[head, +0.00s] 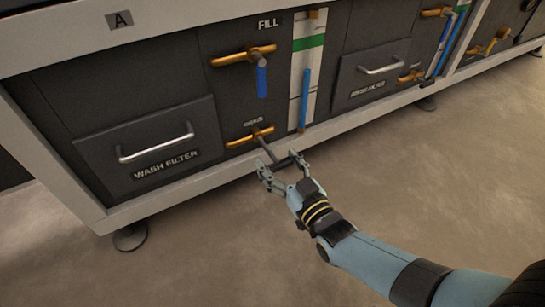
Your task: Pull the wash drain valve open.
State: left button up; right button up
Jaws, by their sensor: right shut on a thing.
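The wash drain valve (249,137) is a brass-coloured bar low on the dark front panel, below the FILL valve. A dark grey stem or lever (268,151) runs from its middle down and right towards my right gripper. My right gripper (281,167) is shut on the end of this lever, in front of the machine's lower white rail. The fingers partly hide the lever's end. My left gripper is not in view.
The FILL valve (243,56) with its blue handle sits above. The wash filter drawer (152,151) is at left, the rinse filter drawer (372,72) at right. A level gauge (306,80) stands between. The floor (190,260) in front is clear.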

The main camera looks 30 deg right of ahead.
aim_at(281, 165)
jog(key=o, duration=1.7)
jog(key=shift+s, duration=0.3)
jog(key=shift+w+r, duration=0.1)
notch_tip(281, 165, up, 10)
jog(key=shift+f, duration=0.15)
